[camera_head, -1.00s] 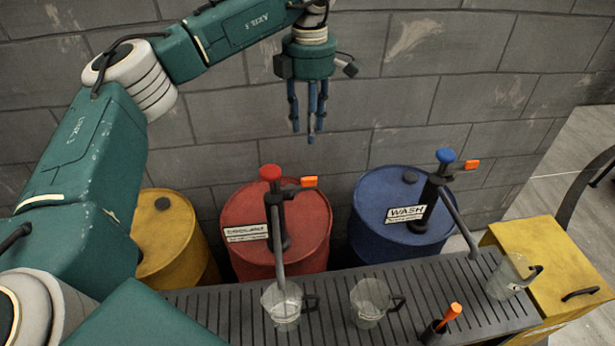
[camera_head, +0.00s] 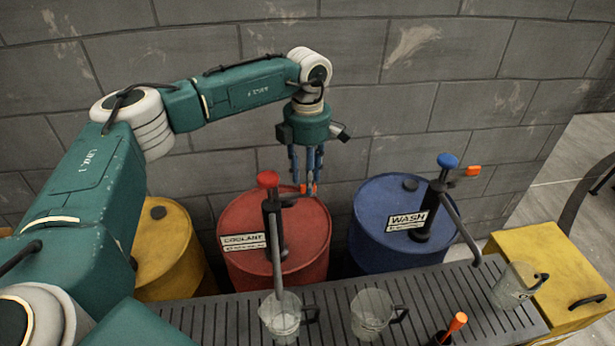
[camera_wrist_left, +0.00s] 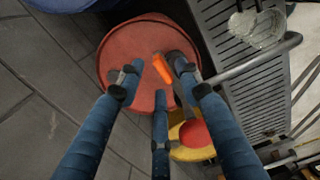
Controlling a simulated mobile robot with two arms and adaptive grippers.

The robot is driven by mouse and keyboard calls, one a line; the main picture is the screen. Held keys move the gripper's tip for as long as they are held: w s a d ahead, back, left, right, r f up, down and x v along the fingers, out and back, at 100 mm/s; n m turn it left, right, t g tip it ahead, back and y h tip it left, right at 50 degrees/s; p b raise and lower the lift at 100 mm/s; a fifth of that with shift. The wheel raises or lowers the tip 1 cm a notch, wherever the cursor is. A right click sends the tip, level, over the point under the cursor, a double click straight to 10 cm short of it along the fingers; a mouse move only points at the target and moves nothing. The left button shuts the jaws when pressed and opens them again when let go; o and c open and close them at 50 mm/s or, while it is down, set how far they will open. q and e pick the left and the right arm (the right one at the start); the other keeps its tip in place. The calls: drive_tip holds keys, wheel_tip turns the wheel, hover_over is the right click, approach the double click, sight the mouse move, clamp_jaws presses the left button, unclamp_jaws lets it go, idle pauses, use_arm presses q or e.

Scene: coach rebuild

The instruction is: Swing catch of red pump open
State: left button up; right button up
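The red pump (camera_head: 272,216) stands on the red coolant drum (camera_head: 305,240), with a red knob (camera_head: 268,179) on top. Its orange catch (camera_head: 304,189) sticks out to the right, partly hidden by my fingertips. The catch (camera_wrist_left: 162,68) also shows in the left wrist view, between my spread fingers. My left gripper (camera_head: 308,180) points down at the catch from above. Its blue fingers are apart; I see no clear grip on the catch, and contact cannot be told. The red knob (camera_wrist_left: 195,133) shows in the wrist view too. My right gripper is not in view.
A blue wash drum (camera_head: 385,240) with a blue-knobbed pump stands to the right, a yellow drum (camera_head: 172,250) to the left. A slatted grate (camera_head: 230,315) in front bears clear jugs (camera_head: 371,310). A block wall (camera_head: 430,110) stands close behind.

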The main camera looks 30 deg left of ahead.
use_arm(q)
drive_tip(key=shift+f, duration=0.8)
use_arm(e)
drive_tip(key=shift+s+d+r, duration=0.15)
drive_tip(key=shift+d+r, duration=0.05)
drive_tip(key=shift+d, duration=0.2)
use_arm(q)
clamp_jaws()
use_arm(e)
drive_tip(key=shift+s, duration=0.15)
